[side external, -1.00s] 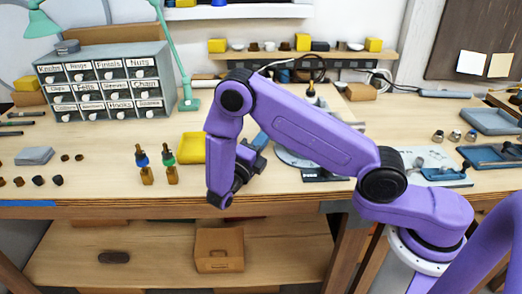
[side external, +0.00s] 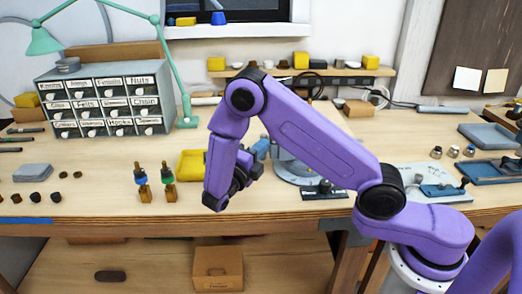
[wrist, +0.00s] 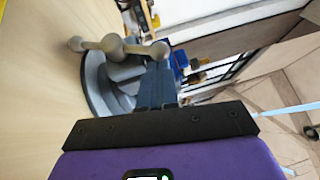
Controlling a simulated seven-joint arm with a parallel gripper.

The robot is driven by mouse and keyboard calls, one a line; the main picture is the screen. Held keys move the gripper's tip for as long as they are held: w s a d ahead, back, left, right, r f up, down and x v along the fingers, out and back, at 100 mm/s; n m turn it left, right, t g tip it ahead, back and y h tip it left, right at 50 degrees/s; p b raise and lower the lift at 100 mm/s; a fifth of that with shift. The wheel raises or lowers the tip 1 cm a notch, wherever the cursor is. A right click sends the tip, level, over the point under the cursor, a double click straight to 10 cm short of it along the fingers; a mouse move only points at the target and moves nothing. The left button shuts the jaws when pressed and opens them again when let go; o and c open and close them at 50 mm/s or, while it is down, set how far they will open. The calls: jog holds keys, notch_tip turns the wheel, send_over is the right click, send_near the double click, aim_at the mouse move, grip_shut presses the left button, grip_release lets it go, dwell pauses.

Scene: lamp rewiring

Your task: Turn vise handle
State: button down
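The vise shows in the wrist view as a grey rounded base (wrist: 97,85) with a pale bar handle (wrist: 118,47) across it, which has round knobs at its ends. In the side external view the grey base (side external: 290,168) is partly hidden behind my arm. My gripper (wrist: 159,68) shows in the wrist view as two dark blue fingers side by side, with no clear gap between them. Their tips appear just below the handle's right knob; I cannot tell whether they touch. In the side external view my gripper (side external: 250,166) is left of the vise base, above the bench.
A yellow tray (side external: 190,164) lies behind my gripper. Two lamp sockets (side external: 154,180) stand to its left. A labelled drawer cabinet (side external: 105,100) is at the back left. Blue trays (side external: 490,137) lie at the right. The front bench strip is mostly clear.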

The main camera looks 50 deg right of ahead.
jog(key=w+d+r+n+g+y, duration=0.1)
jog(key=w+d+r+n+y, duration=0.1)
jog(key=w+d+r+y, duration=0.1)
jog(key=shift+w+d+r+n+y, duration=0.25)
jog(key=shift+n+y, duration=0.15)
jog(key=shift+y, duration=0.1)
dwell(0.4)
dwell(0.5)
jog(key=shift+s+a+r, duration=0.3)
jog(key=shift+s, duration=0.1)
jog(key=s+a+r, duration=0.3)
jog(key=a+r, duration=0.2)
jog(key=a, duration=0.5)
jog(key=shift+s+a+r, duration=0.15)
jog(key=shift+r, duration=0.15)
